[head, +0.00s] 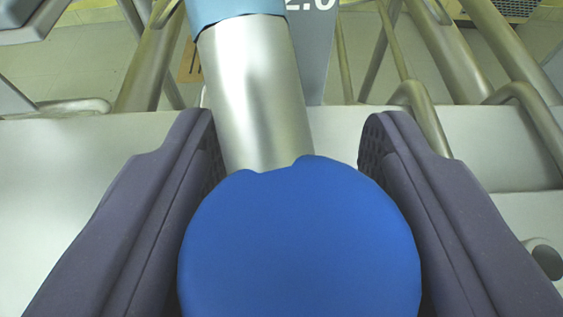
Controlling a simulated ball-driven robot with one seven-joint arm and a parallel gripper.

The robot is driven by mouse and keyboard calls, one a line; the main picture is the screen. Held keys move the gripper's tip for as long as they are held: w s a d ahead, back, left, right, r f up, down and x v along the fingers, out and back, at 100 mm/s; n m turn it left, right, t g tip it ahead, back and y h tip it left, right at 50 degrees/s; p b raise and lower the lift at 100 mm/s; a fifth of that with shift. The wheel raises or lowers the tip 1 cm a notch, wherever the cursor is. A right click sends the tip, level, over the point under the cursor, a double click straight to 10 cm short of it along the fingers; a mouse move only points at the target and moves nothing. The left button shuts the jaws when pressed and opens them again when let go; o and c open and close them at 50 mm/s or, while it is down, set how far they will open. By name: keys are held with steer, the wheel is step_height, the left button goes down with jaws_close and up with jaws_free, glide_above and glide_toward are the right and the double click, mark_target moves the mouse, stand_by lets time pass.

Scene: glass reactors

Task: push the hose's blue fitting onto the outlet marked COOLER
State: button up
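A large smooth blue rounded piece, which I take for the hose's blue fitting (300,245), fills the lower middle of the head view. My gripper (288,135) has dark purple fingers on both sides of it, and the fitting fills the space between them. A bare metal pipe (258,95) runs up and away from the fitting's notched far edge, between the fingertips, to a light blue band (232,8). The fitting hides their meeting place, so I cannot tell whether it is seated on the pipe. No COOLER marking and no hose length show.
A grey panel (315,50) with a white "2.0" stands behind the pipe. Metal frame tubes (440,50) cross at right and others (150,55) at left. A pale ledge (80,165) lies below, and a tiled floor (75,65) shows beyond. A dark round opening (546,260) is at lower right.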

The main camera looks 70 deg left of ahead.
steer(key=o, duration=0.4)
steer(key=shift+w+d+f, duration=0.1)
steer(key=shift+w+d, duration=0.05)
steer(key=shift+o, duration=0.2)
steer(key=shift+d, duration=0.1)
steer(key=p+v, duration=0.2)
steer(key=v, duration=0.5)
steer(key=shift+p, duration=0.4)
steer(key=shift+s+d, duration=0.2)
steer(key=shift+s, duration=0.05)
